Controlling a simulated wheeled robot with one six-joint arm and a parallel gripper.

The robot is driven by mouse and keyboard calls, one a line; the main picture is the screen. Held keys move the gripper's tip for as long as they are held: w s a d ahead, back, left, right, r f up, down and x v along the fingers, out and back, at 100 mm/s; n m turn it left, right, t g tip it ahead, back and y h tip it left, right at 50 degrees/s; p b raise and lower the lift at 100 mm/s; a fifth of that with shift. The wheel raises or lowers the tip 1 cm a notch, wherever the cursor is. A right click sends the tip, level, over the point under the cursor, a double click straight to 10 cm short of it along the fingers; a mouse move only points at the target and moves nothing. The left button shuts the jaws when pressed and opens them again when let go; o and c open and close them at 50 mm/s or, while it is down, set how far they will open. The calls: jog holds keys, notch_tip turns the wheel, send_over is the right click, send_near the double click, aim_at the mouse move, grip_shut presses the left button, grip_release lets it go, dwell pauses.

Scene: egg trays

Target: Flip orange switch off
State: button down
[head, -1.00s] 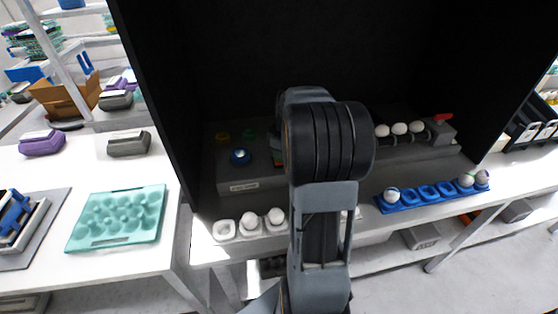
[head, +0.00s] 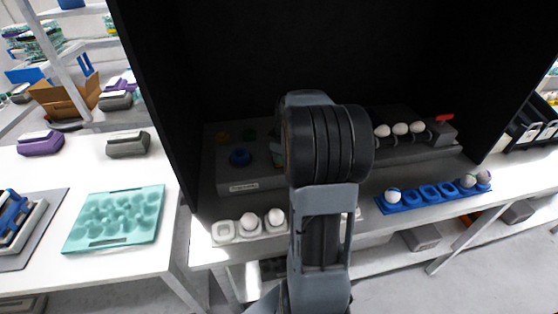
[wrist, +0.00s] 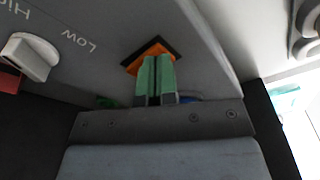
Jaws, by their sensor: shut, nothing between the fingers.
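The orange switch (wrist: 150,55) sits in a black diamond-shaped surround on the grey panel in the wrist view. My gripper (wrist: 155,62) is shut, its green fingertips together, with nothing between them. The tips overlap the lower part of the switch in the picture; whether they touch it I cannot tell. The fingers hide part of the switch, and I cannot tell which way it is set. In the head view, my own arm hides the gripper and the switch.
A white knob (wrist: 28,57) marked LOW is left of the switch. In the head view, a blue button (head: 240,157) is on the grey machine, inside black walls. A blue egg tray (head: 433,195) and a white egg holder (head: 223,230) stand in front.

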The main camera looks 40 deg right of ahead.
jog(key=shift+r, duration=0.15)
jog(key=shift+r+p, duration=2.6)
jog(key=shift+r, duration=0.8)
jog(key=shift+f+m, duration=0.2)
jog(key=shift+m, duration=0.8)
jog(key=s+m, duration=0.1)
jog(key=a+f+m, duration=0.1)
jog(key=s+m, duration=0.1)
jog(key=shift+s+a+f+m, duration=0.3)
jog(key=shift+f, duration=0.05)
jog(key=s+a+r+t, duration=0.1)
jog(key=s+a+r, duration=0.1)
jog(key=s+a, duration=0.3)
jog(key=s+a+r+m+t+h, duration=0.1)
jog(key=s+a, duration=0.4)
jog(key=a, duration=0.9)
jog(key=shift+s+r, duration=0.15)
jog(key=shift+r, duration=0.5)
